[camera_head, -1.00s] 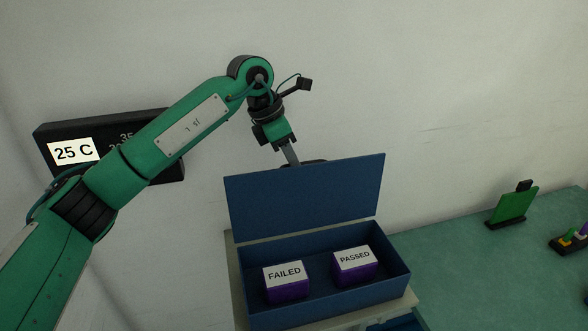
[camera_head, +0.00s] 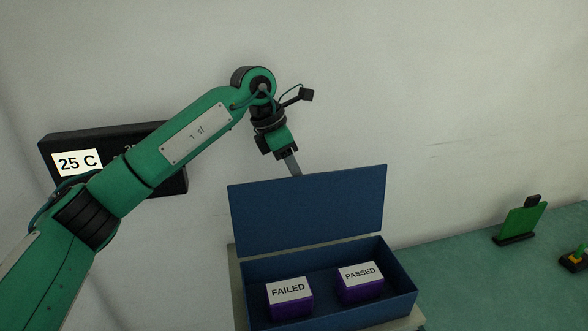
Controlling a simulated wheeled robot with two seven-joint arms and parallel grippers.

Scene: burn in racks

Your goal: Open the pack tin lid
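The pack tin (camera_head: 400,280) is a blue rectangular box standing on a pale stand. Its lid (camera_head: 308,210) stands raised, roughly upright, along the back edge, so the tin's inside shows. Inside are two purple blocks with white tops, one marked FAILED (camera_head: 289,298) on the left and one marked PASSED (camera_head: 360,282) on the right. My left gripper (camera_head: 293,168) points down just behind the lid's top edge. Its fingertips are partly hidden by the lid, so I cannot tell whether it is open or touches the lid. My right gripper is out of view.
A black display with a 25 C label (camera_head: 78,163) is on the wall behind my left arm. A green board in a black stand (camera_head: 521,222) is on the green table (camera_head: 455,262) at right. A small dark holder (camera_head: 575,258) is cut by the right edge.

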